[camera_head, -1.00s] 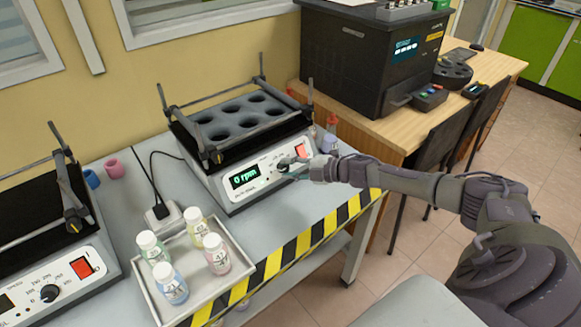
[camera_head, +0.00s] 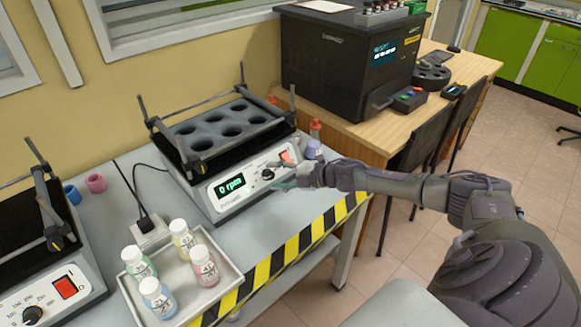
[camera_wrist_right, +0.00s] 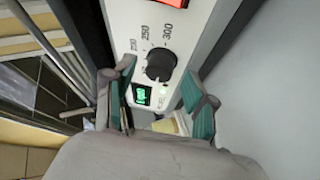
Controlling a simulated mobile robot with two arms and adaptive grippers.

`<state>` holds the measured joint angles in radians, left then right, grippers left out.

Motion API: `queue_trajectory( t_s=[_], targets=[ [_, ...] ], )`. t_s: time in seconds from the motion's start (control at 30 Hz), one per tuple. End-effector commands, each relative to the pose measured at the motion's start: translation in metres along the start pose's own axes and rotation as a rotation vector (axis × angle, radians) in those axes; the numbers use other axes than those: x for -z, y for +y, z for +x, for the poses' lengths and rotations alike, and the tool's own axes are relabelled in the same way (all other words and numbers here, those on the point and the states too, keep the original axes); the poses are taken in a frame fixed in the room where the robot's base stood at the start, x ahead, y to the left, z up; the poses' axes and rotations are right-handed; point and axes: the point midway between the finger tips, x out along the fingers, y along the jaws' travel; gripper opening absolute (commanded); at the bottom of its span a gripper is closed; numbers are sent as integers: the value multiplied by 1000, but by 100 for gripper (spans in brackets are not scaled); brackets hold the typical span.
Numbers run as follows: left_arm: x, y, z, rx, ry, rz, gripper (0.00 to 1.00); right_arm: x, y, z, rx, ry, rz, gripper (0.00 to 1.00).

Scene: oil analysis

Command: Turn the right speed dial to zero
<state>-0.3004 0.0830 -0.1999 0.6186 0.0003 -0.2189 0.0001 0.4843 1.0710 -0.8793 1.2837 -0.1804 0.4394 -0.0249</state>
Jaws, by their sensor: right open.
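The right shaker (camera_head: 225,160) stands on the grey table, and its green display (camera_head: 229,185) reads 0 rpm. Its black speed dial (camera_head: 267,174) sits on the white front panel, right of the display. In the right wrist view the dial (camera_wrist_right: 161,64) shows with the numbers 250 and 300 near it. My right gripper (camera_head: 280,177) is at the panel, close to the dial. In the right wrist view its teal-padded fingers (camera_wrist_right: 162,100) are open and apart, one on each side below the dial; I see no contact. My left gripper is not in view.
A second shaker (camera_head: 50,285) stands at the left. A white tray (camera_head: 226,268) with several capped bottles sits in front of the right shaker. A red switch (camera_head: 285,157) is close to the dial. A black machine (camera_head: 335,65) stands on the wooden desk behind.

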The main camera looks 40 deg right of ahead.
Motion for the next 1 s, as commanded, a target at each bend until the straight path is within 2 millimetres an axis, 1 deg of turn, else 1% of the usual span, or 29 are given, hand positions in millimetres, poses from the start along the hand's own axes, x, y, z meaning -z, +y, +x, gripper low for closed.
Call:
queue_trajectory(
  t_s=[0.17, 0.3, 0.4, 0.5, 0.6, 0.7, 1.0],
  targets=[
    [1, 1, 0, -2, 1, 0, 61, -1, -2, -33, 7, -3, 0, 56],
    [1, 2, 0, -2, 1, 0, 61, -1, -3, -65, 8, -3, 0, 56],
    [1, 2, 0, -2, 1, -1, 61, 0, -2, -83, 7, -2, -1, 56],
    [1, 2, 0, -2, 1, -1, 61, -1, -3, -96, 7, -2, 0, 56],
    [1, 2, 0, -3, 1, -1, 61, 0, -2, -105, 4, -1, 0, 56],
    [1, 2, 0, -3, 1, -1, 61, 0, -1, -110, 3, 0, -2, 56],
    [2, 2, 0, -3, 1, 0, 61, 0, 0, -113, 1, 0, -3, 56]
  ],
)
